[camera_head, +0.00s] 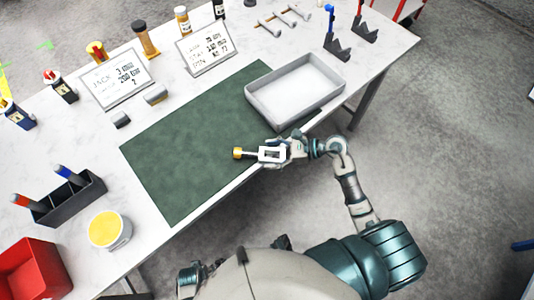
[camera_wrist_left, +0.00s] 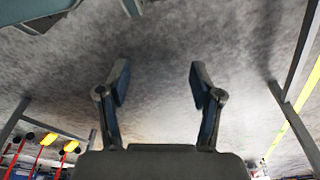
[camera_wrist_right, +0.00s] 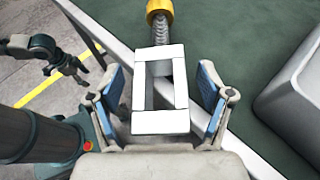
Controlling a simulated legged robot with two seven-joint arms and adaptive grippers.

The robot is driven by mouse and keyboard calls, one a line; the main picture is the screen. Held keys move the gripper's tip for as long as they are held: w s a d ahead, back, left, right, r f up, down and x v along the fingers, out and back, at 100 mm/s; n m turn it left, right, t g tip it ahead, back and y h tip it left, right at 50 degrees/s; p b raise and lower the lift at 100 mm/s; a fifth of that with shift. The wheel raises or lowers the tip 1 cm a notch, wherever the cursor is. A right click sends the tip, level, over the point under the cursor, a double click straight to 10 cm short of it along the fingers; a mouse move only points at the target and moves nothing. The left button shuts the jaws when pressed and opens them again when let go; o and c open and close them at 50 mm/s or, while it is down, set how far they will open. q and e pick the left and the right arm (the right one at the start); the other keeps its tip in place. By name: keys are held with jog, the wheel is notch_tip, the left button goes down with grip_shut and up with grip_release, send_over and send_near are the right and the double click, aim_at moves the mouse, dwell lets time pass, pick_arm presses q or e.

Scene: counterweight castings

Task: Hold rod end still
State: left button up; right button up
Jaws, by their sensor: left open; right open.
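The rod is a short threaded shaft (camera_wrist_right: 160,32) with a yellow knob-like end (camera_head: 237,153) and a white rectangular open frame (camera_head: 272,154) at its other end. It lies at the near edge of the green mat, yellow end pointing away from my right gripper. My right gripper (camera_wrist_right: 162,88) is open, with its blue-padded fingers on either side of the white frame; gaps show between pads and frame. The yellow end (camera_wrist_right: 159,9) is beyond the fingertips. My left gripper (camera_wrist_left: 160,75) is open and empty, over the grey floor in the left wrist view.
The green mat (camera_head: 185,150) is mostly bare. A grey tray (camera_head: 296,90) stands just right of the rod on the mat. A white tub with yellow contents (camera_head: 108,232), a dark pen holder (camera_head: 75,198) and a red bin (camera_head: 33,270) stand at the left.

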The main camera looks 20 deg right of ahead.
pick_arm(q)
jog(key=shift+w+d+r, duration=0.1)
jog(key=shift+r, duration=0.6)
pick_arm(e)
jog(key=v, duration=1)
jog(key=shift+s+d, duration=0.15)
jog(key=shift+d, duration=0.2)
pick_arm(q)
jog(key=shift+w+d, duration=0.1)
jog(key=shift+w, duration=0.15)
pick_arm(e)
jog(key=shift+d, duration=0.2)
